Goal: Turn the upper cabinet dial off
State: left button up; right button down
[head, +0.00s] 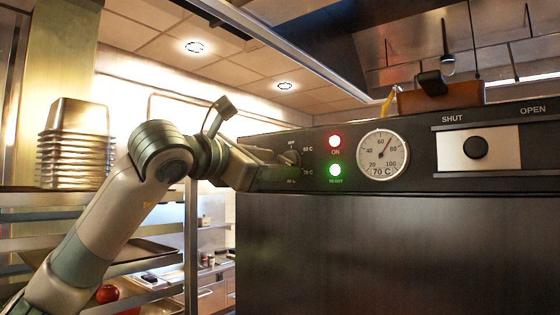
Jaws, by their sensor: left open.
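The upper cabinet (400,240) is a large dark box filling the right half of the head view. Its dial (294,158) is a small dark knob at the left end of the front control panel, with small temperature marks around it and a mark above that seems to read OFF. My left gripper (282,158) is open, with its fingertips at the dial. The fingers and wrist hide the dial's left part, so I cannot tell its exact setting or whether the fingers touch it. My right gripper is not in view.
A SHUT/OPEN slider (476,148) is at the right. Stacked metal pans (73,150) stand on a rack at the left.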

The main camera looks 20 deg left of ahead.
pick_arm(q)
jog(key=shift+w+d, duration=0.3)
jog(key=shift+w, duration=0.05)
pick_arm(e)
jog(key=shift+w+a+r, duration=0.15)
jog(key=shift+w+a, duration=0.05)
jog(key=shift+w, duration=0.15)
pick_arm(q)
jog(key=shift+s+r, duration=0.1)
jog(key=shift+c, duration=0.5)
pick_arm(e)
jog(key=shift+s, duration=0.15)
pick_arm(q)
jog(key=c, duration=0.9)
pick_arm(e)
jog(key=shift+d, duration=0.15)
